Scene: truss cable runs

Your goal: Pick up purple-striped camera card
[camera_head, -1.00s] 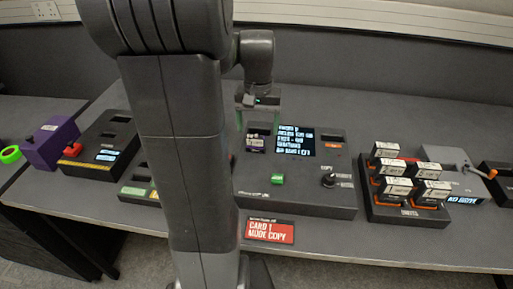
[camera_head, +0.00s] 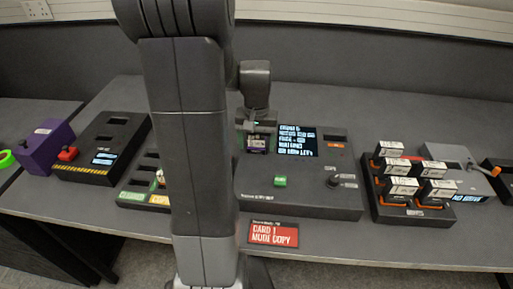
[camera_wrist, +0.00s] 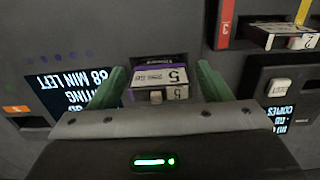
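The purple-striped camera card (camera_head: 257,145) stands in a slot at the upper left of the dark console (camera_head: 300,195). In the wrist view the card (camera_wrist: 160,76) shows a white label reading 5 and a purple stripe. My gripper (camera_head: 257,132) is lowered over the card from behind. In the wrist view its two green fingers (camera_wrist: 160,86) stand on either side of the card, with small gaps visible, so it looks open. The card's lower part is hidden in the slot and behind the gripper body.
The console has a lit screen (camera_head: 297,141), a green button (camera_head: 280,181) and a knob (camera_head: 334,182). A rack (camera_head: 408,212) of several white-labelled cards stands at right. A red-faced sign (camera_head: 274,234) lies in front. Left are a purple box (camera_head: 44,146) and another console (camera_head: 100,165).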

